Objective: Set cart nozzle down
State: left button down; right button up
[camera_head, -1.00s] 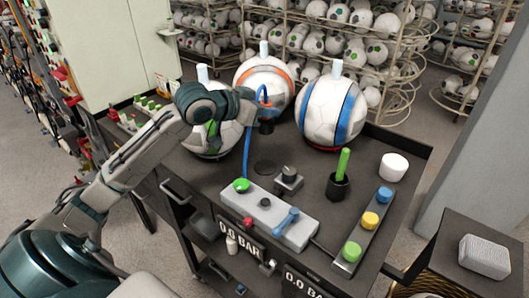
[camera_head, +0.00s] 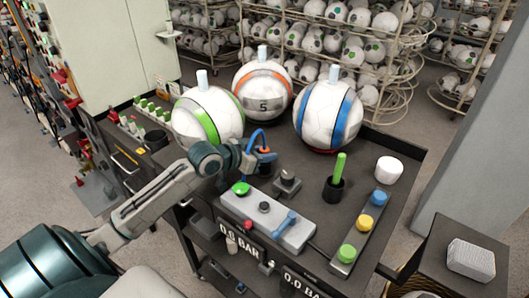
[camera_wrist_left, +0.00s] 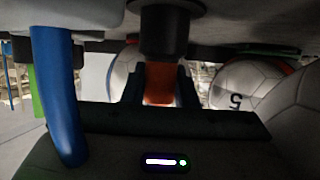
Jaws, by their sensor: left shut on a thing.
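My left gripper (camera_head: 262,158) is shut on the cart nozzle (camera_head: 264,150), an orange and dark piece with a blue hose (camera_head: 256,135) curving from it. It is low over the cart top, behind the grey control box. I cannot tell whether the nozzle touches the surface. In the left wrist view the fingers (camera_wrist_left: 160,85) close around the orange part of the nozzle (camera_wrist_left: 160,80), with a dark cylinder beside it and the blue hose (camera_wrist_left: 57,90) at left. The dark round spot seen earlier on the cart top is hidden. My right gripper is not in view.
The dark cart (camera_head: 365,163) carries green-, orange- and blue-striped balls at the back.

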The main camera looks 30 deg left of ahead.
pick_arm(q)
jog(key=shift+f, duration=0.2)
jog(key=c, duration=1.4)
grip_release()
jog(key=shift+o, duration=1.3)
jog(key=shift+r, duration=0.1)
